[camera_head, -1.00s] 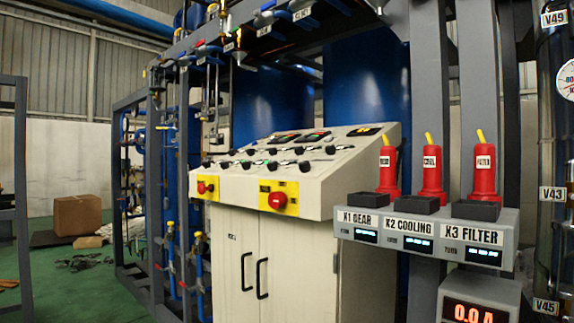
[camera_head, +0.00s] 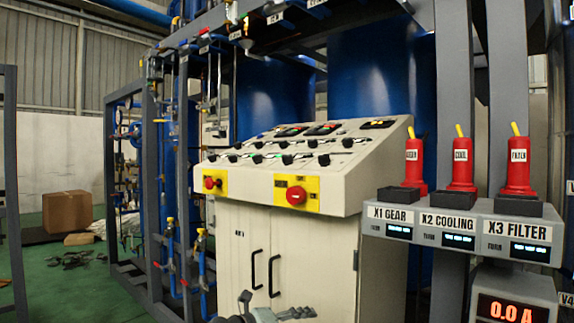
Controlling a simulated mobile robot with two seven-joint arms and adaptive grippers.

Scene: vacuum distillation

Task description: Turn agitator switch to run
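The cream control panel (camera_head: 345,185) stands in the middle with a sloped top. Several black rotary switches sit on the slope in two rows, among them one in the front row (camera_head: 287,159) and one at the right of the rear row (camera_head: 347,142). Their labels are too small to read, so I cannot tell which is the agitator switch or its setting. Part of a grey gripper, seemingly my right one (camera_head: 270,311), shows at the bottom edge, below and apart from the switches. Its fingertips are cut off or unclear. My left gripper is not in view.
Red emergency buttons on yellow plates (camera_head: 296,195) (camera_head: 212,183) are on the panel front. Cabinet handles (camera_head: 274,275) protrude below. A grey X1–X3 box (camera_head: 470,227) with red switches stands right. Pipe frames stand left; the green floor (camera_head: 65,292) is partly open.

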